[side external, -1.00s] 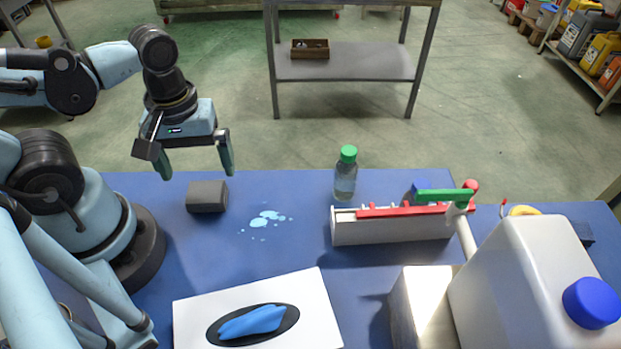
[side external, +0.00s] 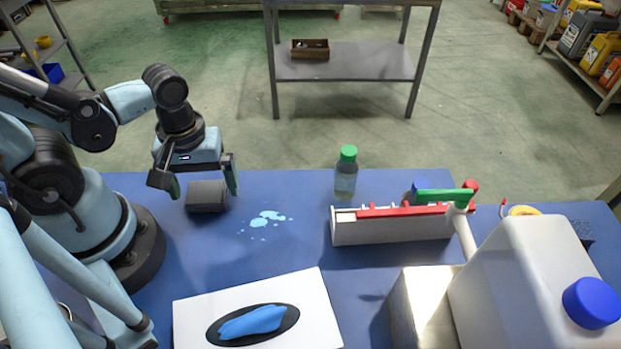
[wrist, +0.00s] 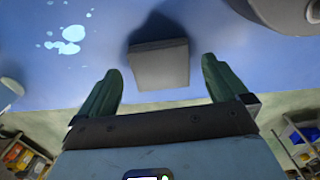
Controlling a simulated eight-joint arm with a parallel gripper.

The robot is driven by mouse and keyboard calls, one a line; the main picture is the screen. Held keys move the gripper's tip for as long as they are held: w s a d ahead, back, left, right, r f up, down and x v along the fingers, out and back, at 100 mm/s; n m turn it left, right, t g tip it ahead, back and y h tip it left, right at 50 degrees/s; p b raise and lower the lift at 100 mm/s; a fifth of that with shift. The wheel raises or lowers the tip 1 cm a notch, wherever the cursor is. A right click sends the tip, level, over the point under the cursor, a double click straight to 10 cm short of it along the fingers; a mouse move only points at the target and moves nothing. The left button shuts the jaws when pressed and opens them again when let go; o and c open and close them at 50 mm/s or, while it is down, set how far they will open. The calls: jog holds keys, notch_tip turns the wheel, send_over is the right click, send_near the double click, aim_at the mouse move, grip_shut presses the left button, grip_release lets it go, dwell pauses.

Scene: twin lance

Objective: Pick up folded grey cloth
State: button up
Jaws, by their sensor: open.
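The folded grey cloth (side external: 207,196) is a small dark grey block on the blue table, near its far edge at the left in the side view. My gripper (side external: 206,192) is open, with one green fingertip on each side of the cloth in that view. In the wrist view the cloth (wrist: 159,64) lies ahead of the fingertips and between their lines, with a gap to each finger (wrist: 161,75). Nothing is held. Whether the fingertips are level with the cloth is hard to tell.
Light blue puddles (side external: 266,219) lie right of the cloth. Further right stand a green-capped bottle (side external: 345,180), a white box with red edges (side external: 390,229) and a large white jug (side external: 535,280). A white board (side external: 195,312) with a blue item (side external: 252,322) lies in front.

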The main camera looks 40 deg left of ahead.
aim_at(205, 191)
jog(key=shift+f, duration=0.35)
jog(key=shift+c, duration=0.2)
jog(key=c, duration=1)
jog(key=shift+r, duration=0.15)
jog(key=shift+r, duration=4.8)
